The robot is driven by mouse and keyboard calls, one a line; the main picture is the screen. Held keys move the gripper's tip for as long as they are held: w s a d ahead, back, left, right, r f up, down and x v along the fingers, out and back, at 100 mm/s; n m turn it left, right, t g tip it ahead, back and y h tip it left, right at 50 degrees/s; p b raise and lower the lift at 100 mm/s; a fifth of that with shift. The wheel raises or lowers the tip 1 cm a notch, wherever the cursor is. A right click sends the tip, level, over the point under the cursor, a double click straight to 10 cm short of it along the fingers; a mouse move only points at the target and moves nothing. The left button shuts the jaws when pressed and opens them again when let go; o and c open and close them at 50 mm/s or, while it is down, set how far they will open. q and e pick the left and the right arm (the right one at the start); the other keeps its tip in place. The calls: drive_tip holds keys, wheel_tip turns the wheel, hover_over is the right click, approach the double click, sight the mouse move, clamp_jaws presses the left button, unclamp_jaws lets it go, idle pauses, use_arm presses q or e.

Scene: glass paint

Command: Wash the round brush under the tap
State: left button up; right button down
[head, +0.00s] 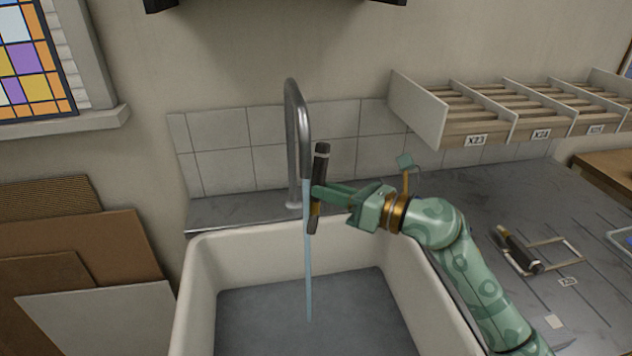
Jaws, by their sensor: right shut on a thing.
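The tap (297,130) is a grey curved spout behind the sink, and a thin blue stream of water (308,275) runs from it into the sink. My right gripper (322,192) is shut on a dark brush (321,160), which I take to be the round brush. The brush is held upright, just right of the spout and the stream. Its lower end (314,222) is beside or in the water; I cannot tell if it is wetted. The fingers hide its middle. My left gripper is not in view.
The white sink (205,290) has a grey floor. On the grey counter (500,195) at right lie a dark-handled tool (516,248) and a wire-like frame (563,245). A slotted rack (450,128) is on the wall. Boards (95,235) lean at left. The space above the sink's left side is clear.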

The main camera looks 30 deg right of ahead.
drive_tip(key=shift+a, duration=0.25)
drive_tip(key=shift+s, duration=0.1)
drive_tip(key=s+p, duration=0.1)
drive_tip(key=s, duration=0.7)
drive_tip(key=shift+d+p, duration=0.3)
drive_tip(key=shift+p, duration=0.05)
idle(1.0)
drive_tip(key=s+r+p, duration=0.3)
drive_tip(key=s+r, duration=0.1)
drive_tip(key=s, duration=0.1)
drive_tip(key=shift+d+p, duration=0.2)
drive_tip(key=shift+p, duration=0.2)
